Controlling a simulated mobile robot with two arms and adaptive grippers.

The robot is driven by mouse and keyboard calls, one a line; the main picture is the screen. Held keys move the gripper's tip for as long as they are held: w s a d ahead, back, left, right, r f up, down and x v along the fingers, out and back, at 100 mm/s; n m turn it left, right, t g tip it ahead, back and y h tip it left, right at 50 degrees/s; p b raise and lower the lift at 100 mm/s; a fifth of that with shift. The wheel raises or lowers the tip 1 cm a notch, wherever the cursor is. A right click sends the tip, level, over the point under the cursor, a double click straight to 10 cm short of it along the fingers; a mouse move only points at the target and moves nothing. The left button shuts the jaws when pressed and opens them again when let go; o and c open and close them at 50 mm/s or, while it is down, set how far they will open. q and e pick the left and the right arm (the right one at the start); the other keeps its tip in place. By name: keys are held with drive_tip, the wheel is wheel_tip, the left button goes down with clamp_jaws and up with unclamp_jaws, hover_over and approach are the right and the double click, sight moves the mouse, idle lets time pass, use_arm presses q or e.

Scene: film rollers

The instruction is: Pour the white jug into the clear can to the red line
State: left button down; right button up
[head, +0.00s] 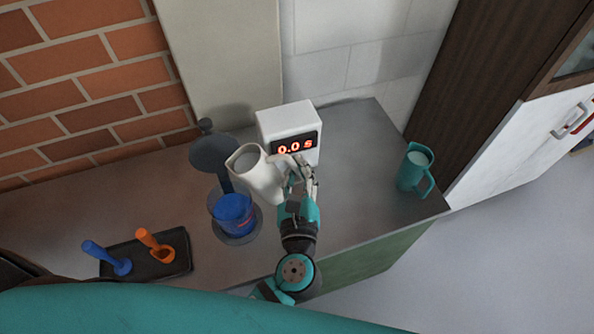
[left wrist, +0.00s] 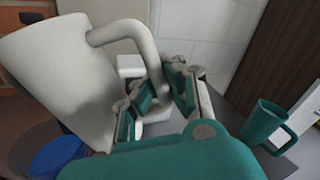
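The white jug (head: 257,174) is held in the air beside and above the clear can, tilted toward it on the left. My left gripper (head: 300,172) is shut on the jug's handle, which also shows between the fingers in the left wrist view (left wrist: 150,65). The clear can (head: 236,217) stands on the counter with blue contents and a small red mark on its side. The can's blue also shows at the lower left of the left wrist view (left wrist: 58,155). I see no clear stream from the jug. My right gripper is not in view.
A white timer box (head: 290,131) reading 0.0 s stands behind the jug. A dark grey round piece (head: 213,153) rises behind the can. A teal jug with pale contents (head: 414,168) stands at right. A black tray (head: 150,258) holds blue and orange tools at left.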

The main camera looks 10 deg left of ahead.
use_arm(q)
drive_tip(key=shift+r+n+b, duration=0.3)
drive_tip(key=shift+r+n, duration=1)
drive_tip(key=shift+r, duration=0.45)
drive_tip(key=shift+a+r+n+p, duration=0.1)
drive_tip(key=shift+r+n+p, duration=0.3)
drive_tip(key=shift+r, duration=0.1)
drive_tip(key=shift+r+n, duration=0.25)
drive_tip(key=shift+n, duration=0.05)
idle(0.5)
idle(0.7)
drive_tip(key=shift+a+r+n+p, duration=0.25)
drive_tip(key=shift+r+n+p, duration=0.15)
drive_tip(key=shift+r+n, duration=0.15)
idle(0.9)
drive_tip(key=shift+a+f+n+b, duration=0.15)
drive_tip(key=shift+f+n+b, duration=0.1)
drive_tip(key=shift+f+b, duration=0.65)
idle(1.9)
